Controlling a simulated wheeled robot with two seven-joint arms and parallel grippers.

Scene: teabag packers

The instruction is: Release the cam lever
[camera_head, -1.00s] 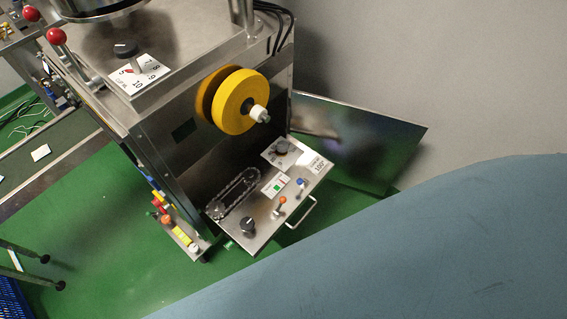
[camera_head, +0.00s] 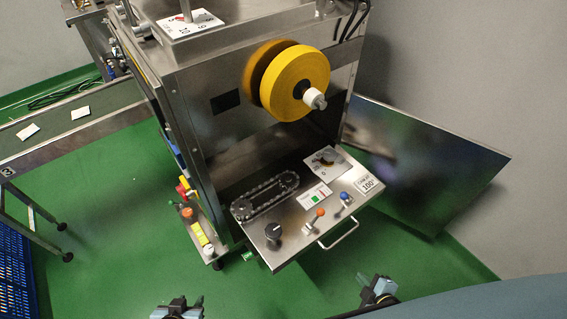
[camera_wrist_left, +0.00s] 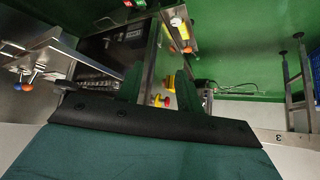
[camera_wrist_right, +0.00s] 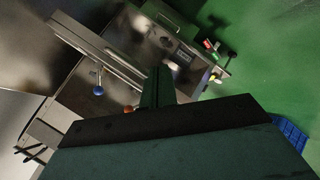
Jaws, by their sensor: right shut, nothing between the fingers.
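None of the parts is marked as the cam lever, so I cannot tell which it is. On the machine's low steel panel (camera_head: 290,240) stand an orange-tipped lever (camera_head: 319,213) and a blue-tipped lever (camera_head: 345,197). The yellow roll (camera_head: 296,82) above has a white hub (camera_head: 313,97) with a grey end piece. My left gripper (camera_head: 180,304) is at the bottom of the head view, in front of the machine; its fingers (camera_wrist_left: 158,82) are apart and empty. My right gripper (camera_head: 378,288) is below and right of the panel, touching nothing; its fingers (camera_wrist_right: 158,85) are together.
A pull handle (camera_head: 339,236) juts from the panel's front edge. A black knob (camera_head: 273,230) and a chain (camera_head: 265,196) share the panel. A metal sheet (camera_head: 430,175) stands at right. A conveyor (camera_head: 50,140) with white packets runs at left, near a blue crate (camera_head: 14,265). Green floor in front is clear.

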